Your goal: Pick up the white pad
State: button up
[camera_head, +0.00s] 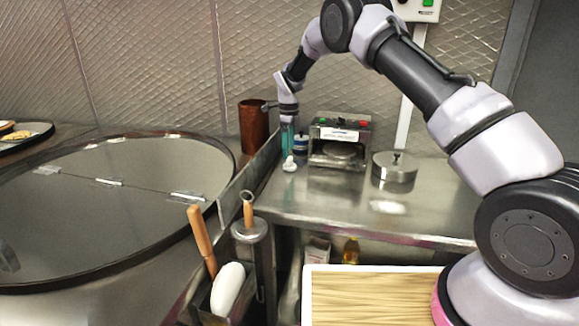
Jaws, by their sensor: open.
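The white pad (228,289) is a smooth, rounded oval. It leans in a dark metal holder at the front, to the right of a wooden handle (201,240). Its lower end is hidden inside the holder. My gripper (289,155) points down over the back left of the steel counter, well beyond the pad and above it in the picture. It is open, small in this view, and apart from the pad. A small white shape shows at its lower end; I cannot tell what it is.
A steel box machine (340,140) and a lidded round tin (394,168) stand right of my gripper. A brown cylinder (253,127) stands left of it. A raised metal edge (246,178) divides the counter (330,205) from the large round lid (100,215).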

aim_at(290, 158)
jog(key=shift+s+d+f, duration=0.1)
jog(key=shift+f, duration=1.3)
jog(key=shift+d+f, duration=0.1)
jog(key=shift+f, duration=1.25)
jog(key=c, duration=1.5)
